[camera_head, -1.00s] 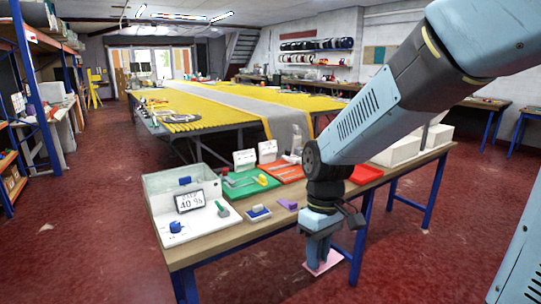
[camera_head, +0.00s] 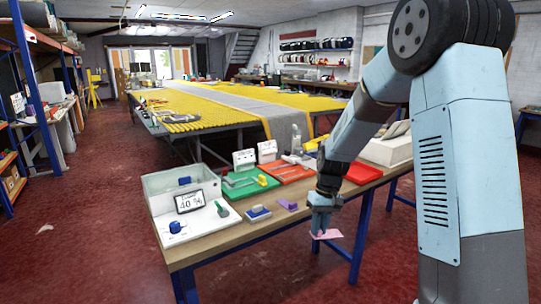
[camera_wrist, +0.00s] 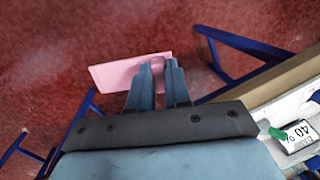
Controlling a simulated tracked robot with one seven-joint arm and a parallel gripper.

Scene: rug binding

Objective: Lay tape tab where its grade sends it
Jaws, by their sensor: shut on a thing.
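My gripper (camera_head: 322,229) is shut on a pink tape tab (camera_head: 331,234), held out in front of the table's front edge, over the red floor. In the wrist view the tab (camera_wrist: 118,74) is a flat pink piece, with the gripper (camera_wrist: 157,72) pinching it near one end. On the table lie a green tray (camera_head: 240,193), an orange-red tray (camera_head: 285,176) and a red tray (camera_head: 362,175). Small white signs (camera_head: 244,158) stand behind the green and orange-red trays; their writing is too small to read.
A clear-walled box with a display reading 40 % (camera_head: 189,201) stands at the table's left end. White bins (camera_head: 388,152) stand at the right, partly behind my arm.

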